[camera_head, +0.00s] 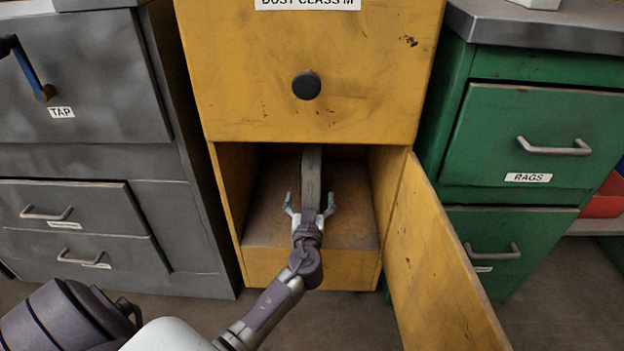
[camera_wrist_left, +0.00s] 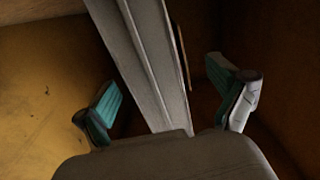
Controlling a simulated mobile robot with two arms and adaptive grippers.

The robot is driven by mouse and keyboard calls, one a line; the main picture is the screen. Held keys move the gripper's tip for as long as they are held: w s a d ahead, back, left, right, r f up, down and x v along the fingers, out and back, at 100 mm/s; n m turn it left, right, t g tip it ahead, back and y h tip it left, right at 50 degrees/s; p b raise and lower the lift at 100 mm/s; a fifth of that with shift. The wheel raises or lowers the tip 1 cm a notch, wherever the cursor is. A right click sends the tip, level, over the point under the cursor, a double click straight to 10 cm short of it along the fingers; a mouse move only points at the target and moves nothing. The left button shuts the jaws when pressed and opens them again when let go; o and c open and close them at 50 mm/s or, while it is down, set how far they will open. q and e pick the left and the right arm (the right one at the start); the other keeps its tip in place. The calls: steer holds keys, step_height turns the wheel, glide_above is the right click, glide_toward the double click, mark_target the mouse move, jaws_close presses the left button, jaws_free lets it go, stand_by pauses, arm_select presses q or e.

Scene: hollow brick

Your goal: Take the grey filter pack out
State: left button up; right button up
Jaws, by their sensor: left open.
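The grey filter pack (camera_head: 312,172) stands upright as a narrow slab inside the open lower compartment of the yellow cabinet (camera_head: 310,262). My left gripper (camera_head: 310,204) reaches into the compartment and is open, with one finger on each side of the pack's near edge. In the left wrist view the pack (camera_wrist_left: 148,55) runs between the two teal-padded fingers, with a visible gap on each side, the right one wider. The pack's top and far end are hidden. My right gripper is not in view.
The cabinet door (camera_head: 432,262) hangs open on the right of the compartment. The upper yellow front with a black knob (camera_head: 306,85) is above it. A grey drawer unit (camera_head: 85,215) stands left, a green one (camera_head: 540,140) right. The compartment floor beside the pack is bare.

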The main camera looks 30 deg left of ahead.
arm_select(q)
steer(key=shift+x, duration=1.45)
steer(key=shift+d, duration=0.1)
steer(key=c, duration=1.7)
steer(key=shift+w+r, duration=0.1)
steer(key=shift+r, duration=0.05)
steer(key=shift+c, duration=0.4)
